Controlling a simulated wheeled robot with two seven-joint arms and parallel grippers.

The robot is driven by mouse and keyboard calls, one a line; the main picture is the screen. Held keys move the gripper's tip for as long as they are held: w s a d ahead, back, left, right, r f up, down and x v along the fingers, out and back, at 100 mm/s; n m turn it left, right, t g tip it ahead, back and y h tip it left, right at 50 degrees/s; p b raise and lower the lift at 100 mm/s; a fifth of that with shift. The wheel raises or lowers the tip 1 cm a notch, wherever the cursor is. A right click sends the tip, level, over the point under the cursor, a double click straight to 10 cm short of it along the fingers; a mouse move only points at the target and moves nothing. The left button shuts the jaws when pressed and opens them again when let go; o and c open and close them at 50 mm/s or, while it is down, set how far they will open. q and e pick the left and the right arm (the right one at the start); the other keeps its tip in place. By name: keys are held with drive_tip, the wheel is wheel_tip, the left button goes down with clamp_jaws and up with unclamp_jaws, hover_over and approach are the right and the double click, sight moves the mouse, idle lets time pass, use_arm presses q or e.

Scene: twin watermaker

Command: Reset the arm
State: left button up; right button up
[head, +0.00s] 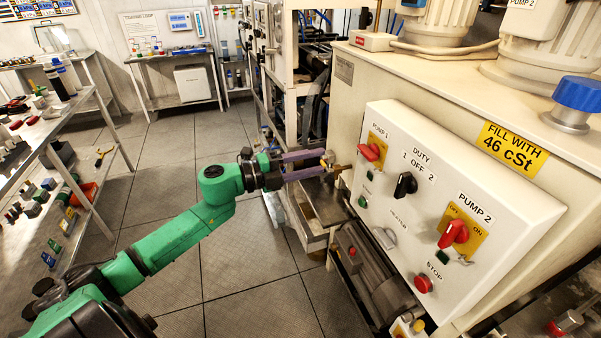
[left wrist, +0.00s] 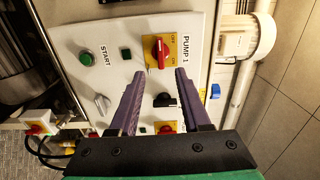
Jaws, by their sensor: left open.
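My left gripper (head: 328,165) reaches in from the left and stands in front of the left edge of the white control panel (head: 415,138). Its purple fingers are apart with nothing between them; they also show spread in the left wrist view (left wrist: 159,76). The red PUMP 1 switch (head: 372,152) on its yellow plate lies just beyond the fingertips; it also shows in the left wrist view (left wrist: 160,50). I cannot tell whether the fingertips touch the panel. My green left arm is stretched out over the floor. My right gripper is not in view.
The panel carries a black DUTY knob (head: 405,185), a red PUMP 2 switch (head: 453,233) and a red STOP button (head: 423,284). A metal rack (head: 297,95) stands behind the gripper. Cluttered shelves (head: 85,185) stand at left. The floor (head: 165,160) between is clear.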

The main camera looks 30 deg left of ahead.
use_arm(q)
drive_tip(key=v, duration=0.3)
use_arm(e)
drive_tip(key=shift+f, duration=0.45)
use_arm(q)
drive_tip(key=shift+a, duration=0.1)
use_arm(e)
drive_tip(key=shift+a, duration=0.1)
